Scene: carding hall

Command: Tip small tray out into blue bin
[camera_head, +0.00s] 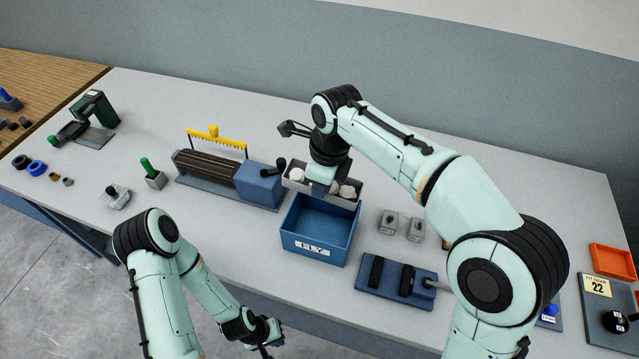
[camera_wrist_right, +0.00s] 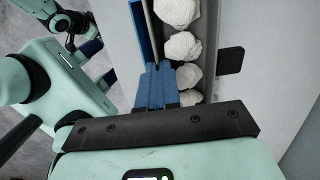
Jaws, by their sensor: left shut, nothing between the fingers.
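The blue bin (camera_head: 319,246), labelled FLY, stands on the table with its inside bare where it shows. The small grey tray (camera_head: 296,184) is at the bin's far edge and appears to be above it. White lumps (camera_head: 347,192) lie in the tray; several show in the right wrist view (camera_wrist_right: 183,47). My right gripper (camera_head: 321,185) is shut on the tray's near wall, its blue fingers (camera_wrist_right: 156,88) straddling that wall. My left gripper (camera_head: 268,345) is low at the front, off the table edge, shut and empty.
A roller machine with a blue housing (camera_head: 260,185) stands left of the bin. Grey weights (camera_head: 400,225) and a blue block with black pads (camera_head: 395,279) are to its right. An orange tray (camera_head: 612,260) is far right. Bare table lies behind the bin, right of my right forearm.

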